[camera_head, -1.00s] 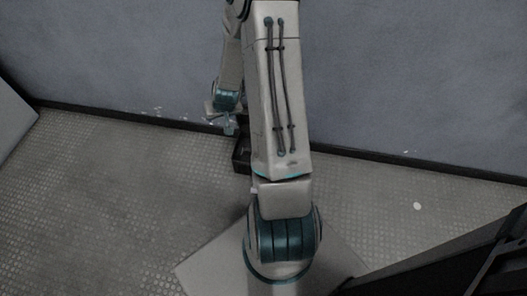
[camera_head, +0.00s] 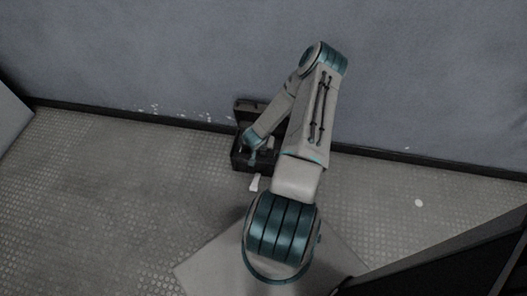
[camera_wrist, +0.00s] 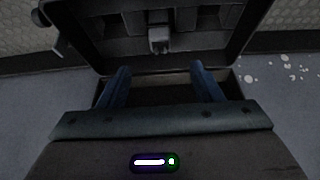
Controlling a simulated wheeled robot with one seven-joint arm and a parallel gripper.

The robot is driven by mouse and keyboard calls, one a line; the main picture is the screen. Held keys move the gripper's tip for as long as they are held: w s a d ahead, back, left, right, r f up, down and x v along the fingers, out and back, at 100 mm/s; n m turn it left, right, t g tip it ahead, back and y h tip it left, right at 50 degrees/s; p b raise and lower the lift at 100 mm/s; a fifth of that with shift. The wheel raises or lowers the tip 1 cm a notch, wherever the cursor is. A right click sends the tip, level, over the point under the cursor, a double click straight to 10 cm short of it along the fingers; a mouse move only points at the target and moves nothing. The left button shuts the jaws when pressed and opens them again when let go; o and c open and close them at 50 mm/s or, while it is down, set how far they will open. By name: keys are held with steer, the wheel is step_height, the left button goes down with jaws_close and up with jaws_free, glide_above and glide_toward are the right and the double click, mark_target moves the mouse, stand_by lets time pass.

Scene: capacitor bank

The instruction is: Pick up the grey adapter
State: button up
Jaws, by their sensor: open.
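A small grey block, which looks like the grey adapter (camera_wrist: 159,40), sits in the open dark case (camera_wrist: 95,45), at its middle in the wrist view. In the head view I cannot make it out, since my arm covers part of the case (camera_head: 238,158). My gripper (camera_wrist: 161,70) is open, its two blue fingers apart with nothing between them. The fingers point toward the case, and the block shows beyond the gap between them. In the head view my gripper (camera_head: 251,160) is over the case; its height above the block is hard to tell.
The case's raised lid (camera_head: 247,105) stands by the wall (camera_head: 150,60). A pale piece (camera_head: 254,184) shows at the case's front side. A white spot (camera_head: 418,203) lies on the floor at right. The patterned floor (camera_head: 100,190) at left is clear.

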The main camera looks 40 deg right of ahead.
steer(key=b, duration=0.1)
glide_above(263, 150)
step_height(263, 150, down, 4)
steer(key=f+b, duration=0.2)
steer(key=f, duration=0.1)
steer(key=w+f+b, duration=0.1)
steer(key=shift+d+f+b, duration=0.3)
steer(key=shift+d, duration=0.1)
steer(key=shift+w+d+f, duration=0.1)
steer(key=shift+d+f, duration=0.05)
steer(key=shift+f, duration=0.05)
steer(key=c, duration=1.1)
